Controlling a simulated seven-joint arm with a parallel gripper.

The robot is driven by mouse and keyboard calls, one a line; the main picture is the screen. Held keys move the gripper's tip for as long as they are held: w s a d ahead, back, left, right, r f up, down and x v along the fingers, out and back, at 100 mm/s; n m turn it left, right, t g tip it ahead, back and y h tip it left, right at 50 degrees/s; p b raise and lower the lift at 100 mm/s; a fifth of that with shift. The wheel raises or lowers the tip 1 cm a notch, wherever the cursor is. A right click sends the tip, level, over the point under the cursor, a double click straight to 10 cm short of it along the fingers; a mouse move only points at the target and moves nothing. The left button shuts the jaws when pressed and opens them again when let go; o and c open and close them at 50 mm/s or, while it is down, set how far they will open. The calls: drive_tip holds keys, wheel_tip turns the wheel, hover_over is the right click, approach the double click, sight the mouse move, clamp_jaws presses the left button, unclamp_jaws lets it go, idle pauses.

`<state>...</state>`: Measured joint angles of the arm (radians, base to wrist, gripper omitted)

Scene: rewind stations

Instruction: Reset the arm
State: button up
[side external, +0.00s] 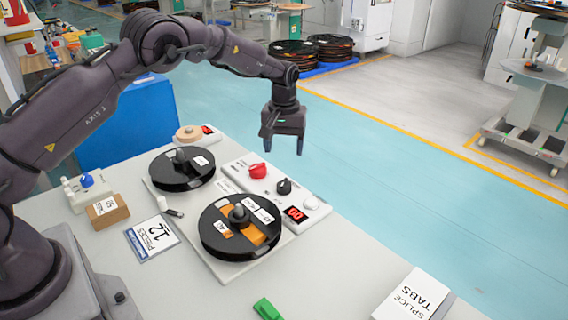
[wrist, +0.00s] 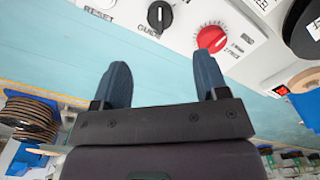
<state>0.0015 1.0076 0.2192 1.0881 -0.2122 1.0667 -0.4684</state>
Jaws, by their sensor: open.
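My gripper (side external: 283,145) is raised beyond the far edge of the table, past the control panel. It is open, and nothing shows between its fingers. In the wrist view my gripper (wrist: 162,85) has its two dark blue fingertips apart, with blue floor between and behind them. My arm reaches from the lower left, up and over the table.
On the table (side external: 340,255) are two black reels (side external: 181,185) and a panel with a red knob (side external: 257,171), a black knob (side external: 284,187) and a red display (side external: 295,214). A green piece (side external: 266,309) and a splice tabs box (side external: 412,296) lie near the front.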

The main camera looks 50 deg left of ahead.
wheel_tip(320, 180, up, 2)
drive_tip(key=shift+r, duration=0.1)
idle(0.4)
drive_tip(key=s+d+r+m+t, duration=0.2)
drive_tip(key=s+r, duration=0.4)
drive_tip(key=s, duration=0.5)
drive_tip(key=s+d+r+m+t, duration=0.1)
drive_tip(key=s+d+r+m, duration=0.1)
drive_tip(key=s+r, duration=0.5)
drive_tip(key=s+d+r+m+t, duration=0.2)
drive_tip(key=s+r+m, duration=0.2)
drive_tip(key=s, duration=1.2)
drive_tip(key=shift+r+t, duration=0.3)
drive_tip(key=shift+r, duration=0.9)
